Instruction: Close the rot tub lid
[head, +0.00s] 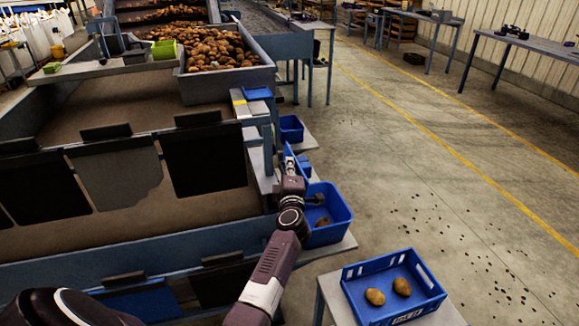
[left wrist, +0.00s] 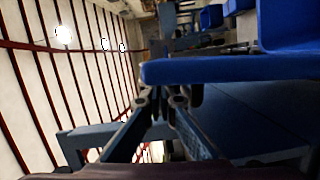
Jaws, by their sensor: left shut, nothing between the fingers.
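A blue open tub (head: 334,236) stands on a low shelf to the right of the grader, with a brownish potato (head: 322,222) inside. A blue upright panel (head: 287,151), which looks like the raised lid, stands at the tub's far left side. My left gripper (head: 291,166) is shut and empty beside this panel, above the tub's far left corner. In the left wrist view, the gripper's fingers (left wrist: 162,98) lie close under a blue slab edge (left wrist: 215,69). I cannot tell whether they touch it. My right gripper is out of view.
A blue crate (head: 364,311) with two potatoes stands on a stand at the front right. Another blue bin (head: 291,129) sits farther back. The grader's frame (head: 250,165) is close on the left. The floor (head: 440,190) to the right is open.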

